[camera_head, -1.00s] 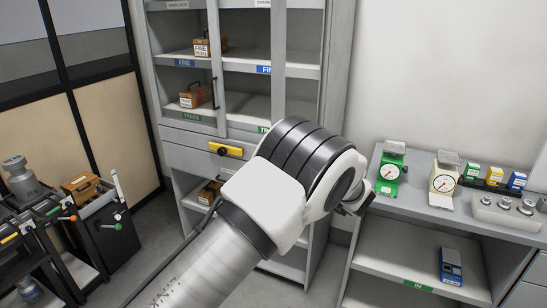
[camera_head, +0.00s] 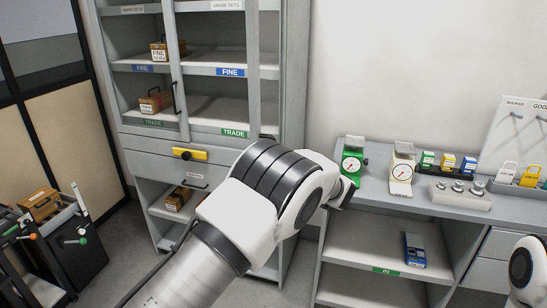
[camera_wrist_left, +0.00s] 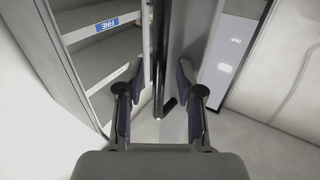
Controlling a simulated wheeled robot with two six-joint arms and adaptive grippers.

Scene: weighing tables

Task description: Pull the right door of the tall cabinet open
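The tall grey cabinet (camera_head: 290,60) stands left of centre in the head view. Its right door (camera_head: 253,60) looks partly open, with its upright frame out in front of the shelves. My left arm covers the lower right of the cabinet and mostly hides my left gripper there. In the left wrist view my left gripper (camera_wrist_left: 160,70) is open, its fingers apart on either side of a dark upright bar (camera_wrist_left: 160,50), which looks like the door handle. I cannot tell whether a finger touches it. My right gripper is out of view.
A side table (camera_head: 370,190) right of the cabinet bears a green scale (camera_head: 353,165), a cream scale (camera_head: 401,172) and small boxes. A blue device (camera_head: 414,250) lies on its lower shelf. A dark cart (camera_head: 75,250) stands at left. Part of my right arm shows at the right edge.

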